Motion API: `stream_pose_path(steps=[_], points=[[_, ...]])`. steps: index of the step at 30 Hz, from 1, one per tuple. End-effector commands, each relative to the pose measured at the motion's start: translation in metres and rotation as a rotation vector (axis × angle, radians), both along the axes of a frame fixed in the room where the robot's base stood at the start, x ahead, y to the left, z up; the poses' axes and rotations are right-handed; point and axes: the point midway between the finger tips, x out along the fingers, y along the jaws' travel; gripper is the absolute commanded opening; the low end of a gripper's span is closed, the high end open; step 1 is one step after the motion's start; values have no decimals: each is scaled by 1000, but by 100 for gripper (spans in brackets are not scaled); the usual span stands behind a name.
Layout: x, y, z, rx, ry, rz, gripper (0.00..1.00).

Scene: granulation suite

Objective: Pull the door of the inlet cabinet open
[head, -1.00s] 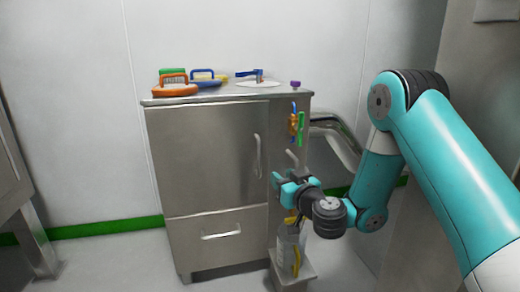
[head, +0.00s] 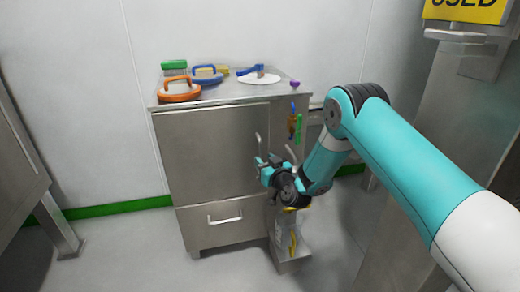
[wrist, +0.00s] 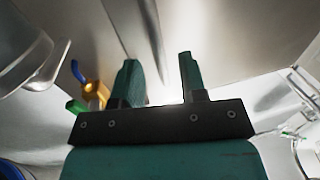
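The steel inlet cabinet's door (head: 207,155) is shut, flush with the front. Its upright bar handle (head: 259,147) is at the door's right edge. My gripper (head: 264,162) is at the lower part of this handle in the head view; whether it touches is unclear. In the wrist view, the two teal fingers of my gripper (wrist: 160,82) stand apart. A pale upright strip shows behind the gap between them; I cannot tell whether it is the handle or a cabinet edge. The handle's lower end is hidden by my gripper.
A drawer with a bar handle (head: 225,220) is below the door. Brushes, including an orange one (head: 179,91), and a white disc (head: 259,79) lie on top. Coloured tools (head: 295,123) hang on the right side. A low stand (head: 288,265) is beside it. Floor in front is clear.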

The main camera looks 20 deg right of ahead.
Motion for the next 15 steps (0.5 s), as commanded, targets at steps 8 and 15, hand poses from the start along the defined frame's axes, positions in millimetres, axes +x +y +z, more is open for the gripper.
stream_pose_path(steps=[8,15], points=[[30,6,0,0,-2,0,39],[39,7,1,2,-1,-4,39]])
